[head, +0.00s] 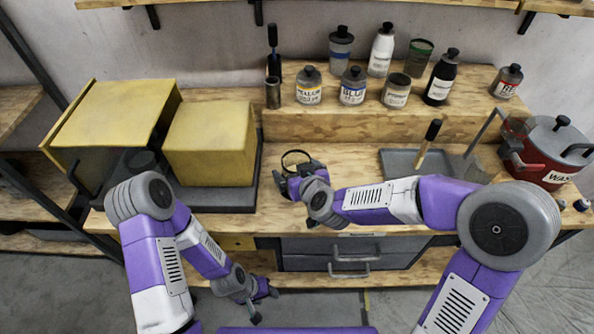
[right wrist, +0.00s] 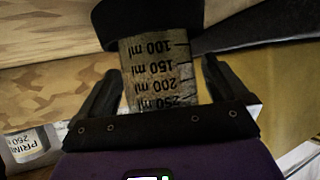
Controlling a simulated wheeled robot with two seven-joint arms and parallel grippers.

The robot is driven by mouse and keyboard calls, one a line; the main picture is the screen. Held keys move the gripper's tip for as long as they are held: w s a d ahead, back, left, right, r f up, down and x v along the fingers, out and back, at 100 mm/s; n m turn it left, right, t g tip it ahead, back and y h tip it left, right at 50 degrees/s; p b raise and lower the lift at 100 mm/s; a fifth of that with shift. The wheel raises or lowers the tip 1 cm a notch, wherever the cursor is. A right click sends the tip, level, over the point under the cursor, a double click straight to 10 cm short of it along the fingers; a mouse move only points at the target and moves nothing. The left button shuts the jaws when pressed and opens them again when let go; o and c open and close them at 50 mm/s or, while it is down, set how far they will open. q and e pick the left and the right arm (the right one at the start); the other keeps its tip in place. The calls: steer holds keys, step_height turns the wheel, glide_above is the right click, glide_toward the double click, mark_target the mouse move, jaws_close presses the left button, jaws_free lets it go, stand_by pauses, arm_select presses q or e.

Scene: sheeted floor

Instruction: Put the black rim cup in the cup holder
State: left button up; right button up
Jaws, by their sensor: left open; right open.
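The black rim cup (head: 296,157) stands on the workbench just beyond my right gripper (head: 299,183) in the head view. In the right wrist view the clear cup (right wrist: 158,75) shows ml markings and a thick black rim, and sits between the spread fingers of my right gripper (right wrist: 160,92). The fingers are open on both sides of it; touching cannot be told. My left gripper (head: 257,301) is open and empty, low in front of the bench.
Yellow boxes (head: 209,140) stand left of the cup. A grey tray (head: 398,160) with a brush lies right, and a red pot (head: 545,155) stands farther right. Several bottles, including a white one (head: 381,52), line the raised shelf behind. Drawers (head: 340,254) are below the bench top.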

steer(key=shift+r, duration=0.1)
steer(key=shift+s+r, duration=0.1)
steer(key=shift+r, duration=0.15)
steer(key=v, duration=1.1)
steer(key=shift+s, duration=0.3)
steer(key=shift+d, duration=0.15)
